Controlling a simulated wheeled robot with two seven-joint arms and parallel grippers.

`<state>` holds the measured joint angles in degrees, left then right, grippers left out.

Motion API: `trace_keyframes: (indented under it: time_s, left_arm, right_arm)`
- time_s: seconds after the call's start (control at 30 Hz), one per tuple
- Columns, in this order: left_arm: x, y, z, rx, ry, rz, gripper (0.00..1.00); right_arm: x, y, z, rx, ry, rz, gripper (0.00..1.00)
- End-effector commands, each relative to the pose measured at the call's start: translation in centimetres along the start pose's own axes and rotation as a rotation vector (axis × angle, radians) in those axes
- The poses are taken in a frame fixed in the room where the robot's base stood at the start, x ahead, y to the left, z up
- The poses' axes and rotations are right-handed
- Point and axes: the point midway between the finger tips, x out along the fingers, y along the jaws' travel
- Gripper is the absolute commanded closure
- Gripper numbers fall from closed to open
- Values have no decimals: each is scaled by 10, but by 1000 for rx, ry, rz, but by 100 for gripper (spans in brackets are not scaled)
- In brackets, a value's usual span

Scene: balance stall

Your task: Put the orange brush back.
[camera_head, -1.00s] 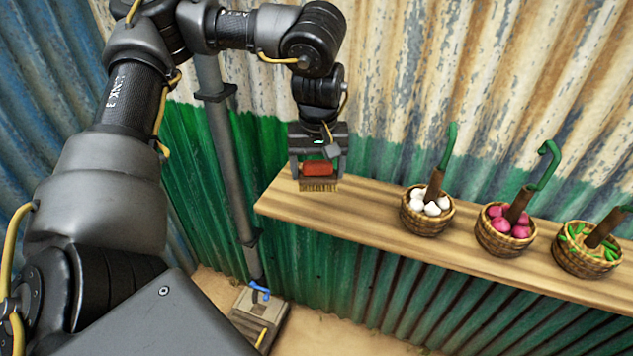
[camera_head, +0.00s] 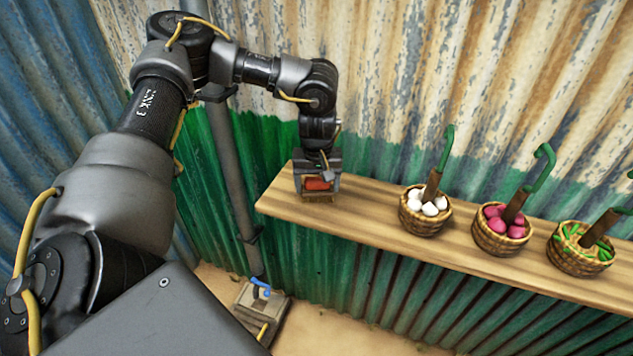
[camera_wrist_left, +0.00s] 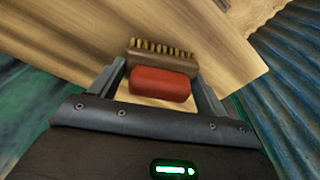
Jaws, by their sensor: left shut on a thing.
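The orange brush (camera_head: 318,184) has a red-orange grip and a brown bristle block. My left gripper (camera_head: 318,188) is shut on it, pointing down over the left end of the wooden shelf (camera_head: 365,214). In the left wrist view, the brush (camera_wrist_left: 160,84) sits between the two fingers of my left gripper (camera_wrist_left: 163,85), with its bristles facing away from the palm and the shelf's wood (camera_wrist_left: 70,25) behind it. I cannot tell whether the bristles touch the shelf. My right gripper is not in view.
Baskets of white (camera_head: 425,212), pink (camera_head: 503,232) and green (camera_head: 580,250) goods stand along the shelf to the right, each with an upright handle. A corrugated wall (camera_head: 430,80) is close behind. The shelf between the gripper and the white basket is bare.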

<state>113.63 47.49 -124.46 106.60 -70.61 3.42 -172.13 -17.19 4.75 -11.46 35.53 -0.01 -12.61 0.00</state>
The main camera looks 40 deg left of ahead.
Motion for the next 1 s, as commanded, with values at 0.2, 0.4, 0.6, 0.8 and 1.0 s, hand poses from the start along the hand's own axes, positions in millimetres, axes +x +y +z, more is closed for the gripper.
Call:
trace_keyframes:
  time_s: [0.2, 0.4, 0.6, 0.8, 1.0]
  left_arm:
    - [1, 0, 0, 0, 0, 0, 54]
    - [2, 0, 0, 0, -1, -1, 5]
    - [1, 0, 0, 0, -1, 0, 2]
    - [-6, 1, 0, 0, 0, 2, 2]
    - [-40, 1, 0, 1, 3, 4, 2]
  right_arm:
    - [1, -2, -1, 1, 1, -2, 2]
    - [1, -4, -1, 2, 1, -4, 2]
    - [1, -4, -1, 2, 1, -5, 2]
    - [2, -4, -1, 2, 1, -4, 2]
    - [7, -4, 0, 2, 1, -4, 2]
